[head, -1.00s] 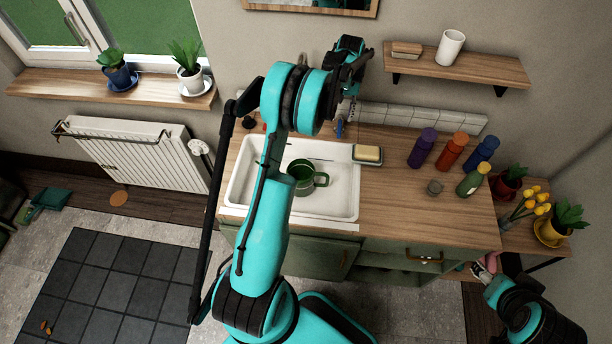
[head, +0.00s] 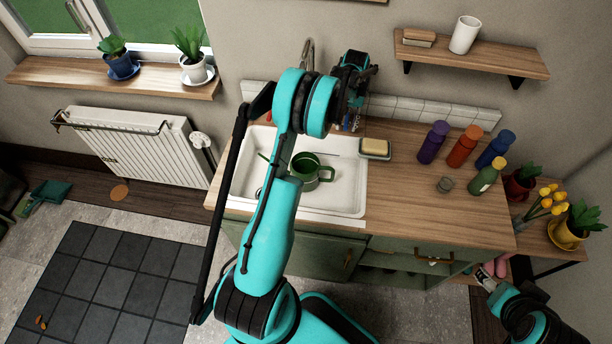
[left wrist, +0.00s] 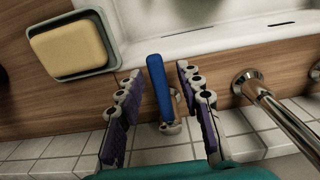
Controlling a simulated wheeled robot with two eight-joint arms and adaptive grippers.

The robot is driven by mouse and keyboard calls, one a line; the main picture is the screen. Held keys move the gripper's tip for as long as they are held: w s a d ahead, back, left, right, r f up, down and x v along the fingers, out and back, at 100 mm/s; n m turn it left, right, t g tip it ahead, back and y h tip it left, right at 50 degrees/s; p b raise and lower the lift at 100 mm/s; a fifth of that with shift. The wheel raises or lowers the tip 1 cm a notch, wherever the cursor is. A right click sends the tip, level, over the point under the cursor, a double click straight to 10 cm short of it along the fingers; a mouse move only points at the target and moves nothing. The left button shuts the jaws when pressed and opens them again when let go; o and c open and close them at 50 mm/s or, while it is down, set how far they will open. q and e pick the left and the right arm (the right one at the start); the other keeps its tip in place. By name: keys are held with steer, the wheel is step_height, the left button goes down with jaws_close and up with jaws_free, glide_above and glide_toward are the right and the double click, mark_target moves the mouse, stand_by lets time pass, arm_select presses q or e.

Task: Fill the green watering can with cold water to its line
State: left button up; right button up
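The green watering can (head: 325,174) stands in the white sink (head: 345,203), partly hidden behind my left arm in the head view. Its fill line and any water inside cannot be made out. The blue tap lever (left wrist: 158,82) stands at the back edge of the counter, and the metal spout (left wrist: 285,117) is to its right in the left wrist view. My left gripper (left wrist: 152,110) is open, with one finger on each side of the blue lever and gaps showing. My right gripper (head: 487,279) is low at the right by the cabinet; its fingers are unclear.
A soap dish (head: 376,155) with yellow soap (head: 375,146) sits at the sink's right rim. A wall shelf (head: 480,61) hangs above. The middle counter is clear.

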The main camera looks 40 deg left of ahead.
arm_select(q)
steer(key=shift+w+d+n, duration=0.3)
steer(key=shift+d+n, duration=0.1)
steer(key=shift+n, duration=0.45)
steer(key=shift+w+d+n, duration=0.3)
steer(key=shift+d+n, duration=0.1)
steer(key=shift+n, duration=0.45)
steer(key=shift+w+d+n+b, duration=0.15)
steer(key=shift+w+n+b, duration=0.15)
steer(key=shift+n, duration=0.2)
steer(key=shift+w+d+n, duration=0.35)
steer(key=shift+w+n, duration=0.2)
steer(key=shift+n, duration=0.65)
steer(key=shift+w+d+n, duration=0.15)
steer(key=shift+w+n, duration=0.3)
steer(key=shift+n, duration=0.35)
steer(key=shift+w+d+n, duration=0.1)
steer(key=shift+w+n, duration=0.35)
steer(key=shift+n, duration=0.35)
steer(key=shift+s+a+m+b, duration=0.25)
steer(key=shift+s+m+b, duration=0.5)
steer(key=shift+m, duration=0.75)
